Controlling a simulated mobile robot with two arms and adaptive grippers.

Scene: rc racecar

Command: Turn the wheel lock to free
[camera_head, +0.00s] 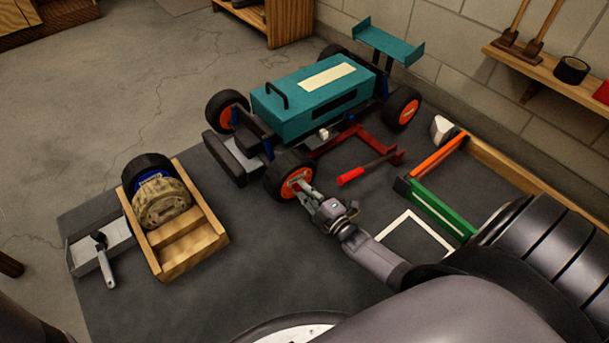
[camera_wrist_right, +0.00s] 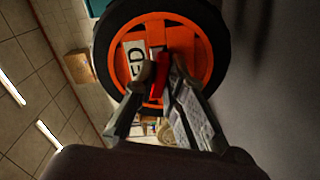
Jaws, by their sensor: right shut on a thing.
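The teal racecar (camera_head: 310,98) stands on the dark mat. Its near front wheel (camera_head: 290,175) has a black tyre and an orange hub. My right gripper (camera_head: 299,184) is at this hub. In the right wrist view the orange hub (camera_wrist_right: 190,35) faces me, and my right gripper (camera_wrist_right: 160,77) is shut on the small red wheel lock (camera_wrist_right: 158,83) at its middle. The lock's exact angle is partly hidden by the fingers. My left gripper is not in view.
A wooden crate (camera_head: 218,236) holding a loose wheel (camera_head: 150,180) and a grey tray (camera_head: 110,262) are at the left. A red-handled tool (camera_head: 352,176) lies right of the wheel. Orange (camera_head: 437,157) and green (camera_head: 440,210) bars are farther right.

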